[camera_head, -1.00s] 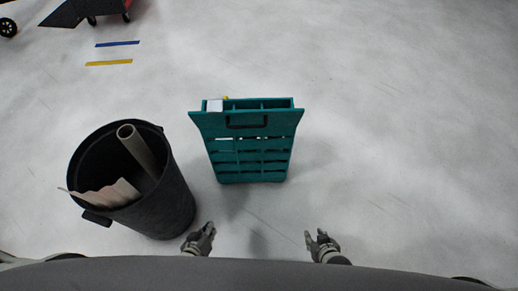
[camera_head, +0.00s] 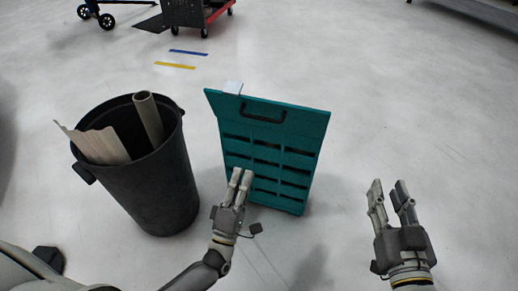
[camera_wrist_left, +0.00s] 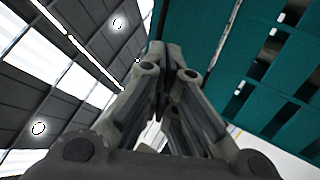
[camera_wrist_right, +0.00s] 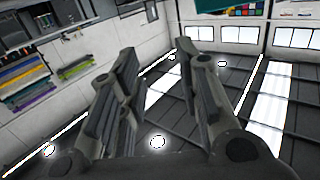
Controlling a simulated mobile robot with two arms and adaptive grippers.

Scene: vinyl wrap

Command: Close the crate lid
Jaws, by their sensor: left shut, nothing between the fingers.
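The teal crate (camera_head: 240,150) stands on the floor in the middle of the head view. Its front has a dark handle (camera_head: 263,113) near the top and rows of slots below. From this angle I cannot make out the lid's state. My left gripper (camera_head: 242,173) is shut and empty, its fingertips overlapping the crate's lower front in the view; I cannot tell whether they touch it. The crate's teal underside or front (camera_wrist_left: 215,40) fills the upper right of the left wrist view. My right gripper (camera_head: 388,188) is open and empty, to the right of the crate.
A black bin (camera_head: 160,190) with a tube (camera_head: 149,118) and a pale sheet (camera_head: 103,146) stands left of the crate, close to my left arm. Floor right of the crate is clear.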

